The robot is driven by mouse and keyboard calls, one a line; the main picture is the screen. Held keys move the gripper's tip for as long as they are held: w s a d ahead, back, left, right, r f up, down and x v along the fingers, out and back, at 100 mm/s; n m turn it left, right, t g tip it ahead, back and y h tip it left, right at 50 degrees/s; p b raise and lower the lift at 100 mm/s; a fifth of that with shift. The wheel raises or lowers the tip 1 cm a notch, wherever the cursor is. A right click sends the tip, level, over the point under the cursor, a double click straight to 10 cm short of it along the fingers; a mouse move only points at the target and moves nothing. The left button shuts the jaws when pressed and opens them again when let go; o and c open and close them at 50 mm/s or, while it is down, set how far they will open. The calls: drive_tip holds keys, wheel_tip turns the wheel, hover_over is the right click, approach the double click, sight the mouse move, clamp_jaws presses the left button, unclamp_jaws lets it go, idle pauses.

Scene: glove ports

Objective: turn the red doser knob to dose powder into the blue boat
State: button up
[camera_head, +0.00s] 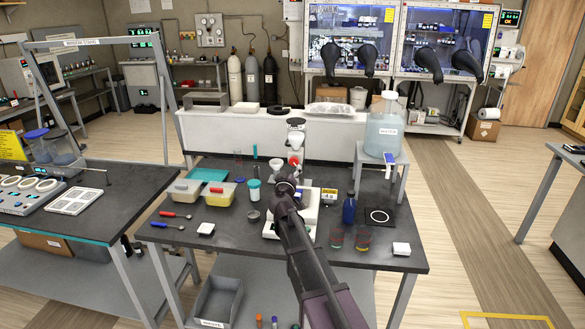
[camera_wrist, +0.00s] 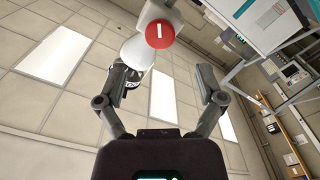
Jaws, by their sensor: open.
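The red doser knob (camera_wrist: 158,34) shows in the wrist view as a red disc with a white bar mark, on the front of a white doser. It lies ahead of my gripper (camera_wrist: 165,85), beyond the fingertips and a little left of the middle. The two fingers are apart with nothing between them. In the head view the doser (camera_head: 296,132) stands at the back of the dark bench, and the red knob (camera_head: 293,159) shows just above my arm's end. My arm hides part of the white base below the doser. I cannot make out a blue boat for certain.
The dark bench (camera_head: 225,236) holds a yellow tub (camera_head: 221,194), a dark blue bottle (camera_head: 349,211), two coloured beakers and spoons. A large water bottle (camera_head: 383,130) stands on a small stand at the right.

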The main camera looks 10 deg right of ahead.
drive_tip(key=shift+v, duration=1.95)
drive_tip(key=shift+d, duration=0.1)
drive_tip(key=s+d+f+m+g+h, duration=0.1)
drive_tip(key=s+d+f+m+g, duration=0.2)
drive_tip(key=s+d+f+g, duration=0.4)
drive_tip(key=s+d+f+m+g+h, duration=0.1)
drive_tip(key=s+d+f+m+g, duration=0.2)
drive_tip(key=s, duration=0.5)
drive_tip(key=s+a+f+n+g+y, duration=0.1)
drive_tip(key=s+a+f+g+y, duration=0.2)
drive_tip(key=s, duration=0.6)
drive_tip(key=s+a+f+n+g+y, duration=0.1)
drive_tip(key=s+a+f+g+y, duration=0.2)
drive_tip(key=s, duration=0.6)
wheel_tip(320, 180, down, 3)
drive_tip(key=shift+a+r+n+g+y, duration=0.2)
drive_tip(key=shift+a+n+g+y, duration=0.15)
drive_tip(key=shift+g+y, duration=0.35)
